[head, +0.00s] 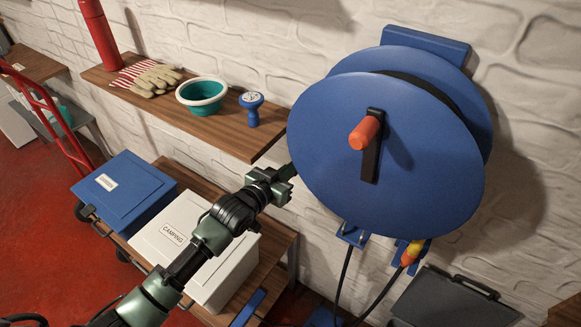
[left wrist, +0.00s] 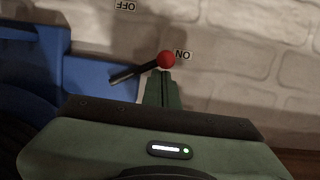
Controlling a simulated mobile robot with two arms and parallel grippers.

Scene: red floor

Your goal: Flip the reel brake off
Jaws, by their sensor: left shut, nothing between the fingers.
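The blue hose reel (head: 400,190) is mounted on the white brick wall, with an orange-red crank handle on its front. The brake lever is hidden behind the reel in the head view. In the left wrist view, the brake lever (left wrist: 135,73) is a black rod with a red ball knob, and the knob is beside the ON label (left wrist: 182,55). The OFF label (left wrist: 125,5) is at the top edge of that view. My left gripper (left wrist: 164,80) is shut and empty, its fingertips right at the red knob; whether they touch cannot be told. In the head view my left gripper (head: 287,174) is at the reel's left edge.
A wooden shelf (head: 215,125) left of the reel holds gloves, a teal bowl, a blue stamp-like item and a red bottle. Below are a blue box (head: 125,188) and a white CAMPING box (head: 225,255), under my arm. Hoses hang below the reel.

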